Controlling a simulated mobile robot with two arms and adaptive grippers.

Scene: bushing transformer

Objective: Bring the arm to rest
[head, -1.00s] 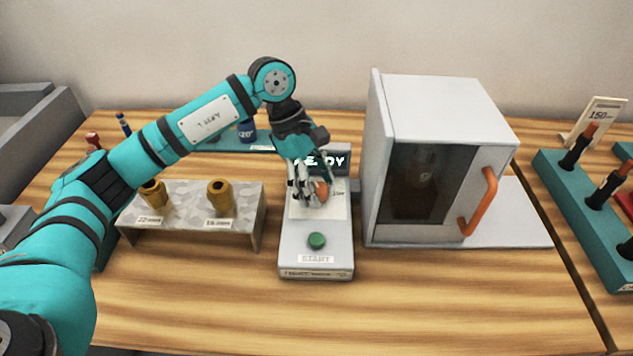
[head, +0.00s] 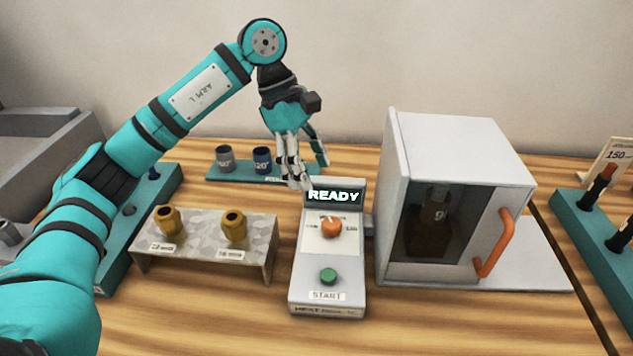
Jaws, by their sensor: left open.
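My left arm (head: 205,92) comes in from the left, in teal and black, and bends down at its far joint. My left gripper (head: 308,176) is open and empty, with its fingers pointing down. In the picture it hangs in front of the back of the control box (head: 298,262), just above and left of the lit READY display (head: 334,196). It looks clear of the orange knob (head: 331,228) and the green START button (head: 328,276). My right gripper is not in view.
A white cabinet (head: 470,150) with an orange handle (head: 494,244) stands right, its door shut and a brown bottle (head: 433,215) inside. A speckled stand (head: 205,236) holds two brass fittings. Two cups (head: 262,160) stand on a teal strip behind. The front table is clear.

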